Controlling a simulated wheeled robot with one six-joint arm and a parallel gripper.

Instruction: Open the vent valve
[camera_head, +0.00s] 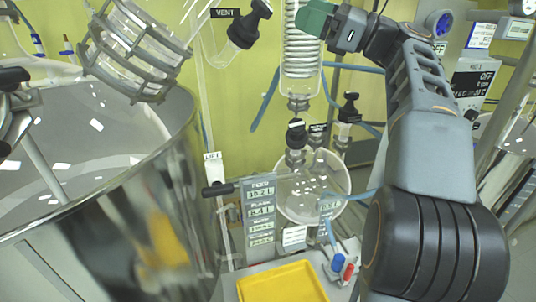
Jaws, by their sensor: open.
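The vent valve (243,30) is at the top of the camera_head view, to the right of a black "VENT" label (225,13). It has a black knob on a tilted clear glass body. My gripper (312,18) is at the top of the view, to the right of the valve, at the end of my grey arm. Its green end points left toward the valve and is apart from it in the picture. The gripper is open, and nothing shows held in it. I cannot tell its distance in depth from the valve.
A large steel vessel (120,200) fills the left, with a caged glass cylinder (135,50) above it. A coiled glass condenser (303,55) hangs just below my gripper, over a round glass flask (310,195). A yellow tray (282,283) lies at the bottom.

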